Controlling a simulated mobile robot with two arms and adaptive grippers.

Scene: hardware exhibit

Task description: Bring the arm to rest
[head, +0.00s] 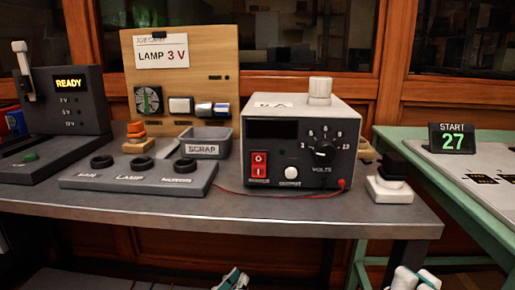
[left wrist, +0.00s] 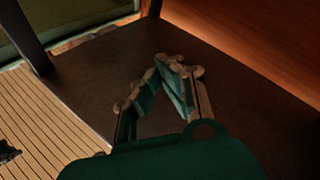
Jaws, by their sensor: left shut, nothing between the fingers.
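My left gripper (head: 232,279) shows at the bottom edge of the head view, below the front edge of the workbench (head: 300,212). In the left wrist view its fingers (left wrist: 172,70) come together at the tips, with nothing between them. Below it there is a dark flat surface (left wrist: 95,100). My right gripper (head: 415,279) is cut off by the bottom edge of the head view at the right, and its fingers cannot be made out.
A green table (head: 412,140) with a START 27 display (head: 452,138) stands right.

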